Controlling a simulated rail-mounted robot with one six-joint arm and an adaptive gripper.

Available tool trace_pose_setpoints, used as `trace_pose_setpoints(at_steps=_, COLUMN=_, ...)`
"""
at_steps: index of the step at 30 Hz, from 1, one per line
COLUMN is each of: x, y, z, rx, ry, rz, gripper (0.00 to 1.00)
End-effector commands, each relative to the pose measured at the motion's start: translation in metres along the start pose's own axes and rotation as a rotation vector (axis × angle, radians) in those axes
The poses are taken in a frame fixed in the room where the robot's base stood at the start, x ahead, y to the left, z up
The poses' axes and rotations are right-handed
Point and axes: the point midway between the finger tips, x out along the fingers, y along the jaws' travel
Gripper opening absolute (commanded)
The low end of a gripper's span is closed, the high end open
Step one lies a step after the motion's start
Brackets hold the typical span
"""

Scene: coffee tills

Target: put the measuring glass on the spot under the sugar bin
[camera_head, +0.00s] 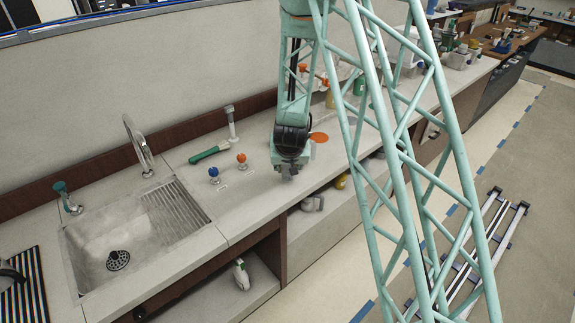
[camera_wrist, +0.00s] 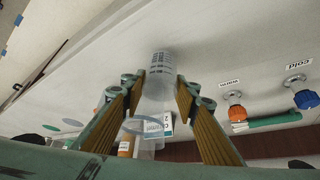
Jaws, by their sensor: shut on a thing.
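The measuring glass (camera_wrist: 160,68) is clear with dark printed markings, and sits between my fingers in the wrist view. My gripper (camera_wrist: 159,82) is shut on it; the gripper (camera_head: 288,168) in the head view hangs low over the counter, right of the taps. The head view does not clearly show the glass. I cannot tell which bin holds sugar.
A sink (camera_head: 120,235) is at left. An orange tap knob (camera_head: 241,158) and a blue tap knob (camera_head: 214,172) stand left of my gripper, near a green-handled tool (camera_head: 205,155). Bottles and containers stand farther right along the counter, partly behind my frame.

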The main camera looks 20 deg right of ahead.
Motion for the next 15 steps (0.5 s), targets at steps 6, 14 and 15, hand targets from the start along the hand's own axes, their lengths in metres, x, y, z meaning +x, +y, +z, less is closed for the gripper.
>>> trace_pose_setpoints(at_steps=6, x=0.008, y=0.0, z=-0.012, rx=0.001, ry=0.0, rz=0.0, gripper=0.19)
trace_pose_setpoints(at_steps=14, x=0.023, y=0.0, z=-0.025, rx=0.0, ry=-0.001, rz=0.0, gripper=0.19)
trace_pose_setpoints(at_steps=15, x=0.026, y=0.0, z=-0.023, rx=0.0, ry=-0.001, rz=0.0, gripper=0.19)
